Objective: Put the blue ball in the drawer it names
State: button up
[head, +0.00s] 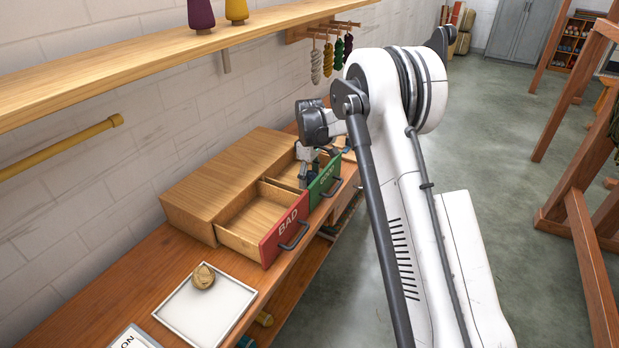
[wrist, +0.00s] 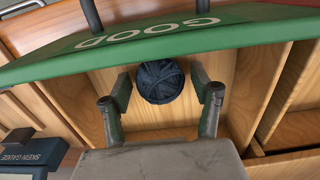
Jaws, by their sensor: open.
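The dark blue ball (wrist: 160,80) shows in the wrist view inside the open drawer with the green front (wrist: 165,45) marked GOOD. My gripper (wrist: 162,90) is open, with one finger on each side of the ball and small gaps showing. In the head view my gripper (head: 307,176) reaches down behind the green front (head: 325,181), which partly hides it; the ball is not visible there. The drawer with the red front (head: 285,230) marked BAD is also pulled out and looks empty.
A tan ball (head: 203,276) sits on a white tray (head: 228,313) on the bench. A card (head: 133,338) lies at the lower edge. A block marked SKEIN GAUGE (wrist: 30,155) shows in the wrist view. A wooden shelf (head: 150,62) runs above; small skeins hang beyond.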

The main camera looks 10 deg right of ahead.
aim_at(309, 172)
jog(key=shift+r, duration=0.1)
notch_tip(309, 172, up, 12)
jog(key=s+r+m+t, duration=0.2)
jog(key=s+r, duration=0.9)
jog(key=s+r+m+t, duration=0.25)
jog(key=s+r, duration=0.25)
jog(key=s, duration=0.7)
jog(key=s+f+m+t, duration=0.1)
jog(key=s+f+m, duration=0.1)
jog(key=s, duration=0.9)
jog(key=s+f+m+t, duration=0.1)
jog(key=s+f+m, duration=0.2)
jog(key=s, duration=0.8)
jog(key=shift+s+a+f+t, duration=0.3)
jog(key=shift+a+f+t, duration=0.05)
jog(key=shift+a+f, duration=0.1)
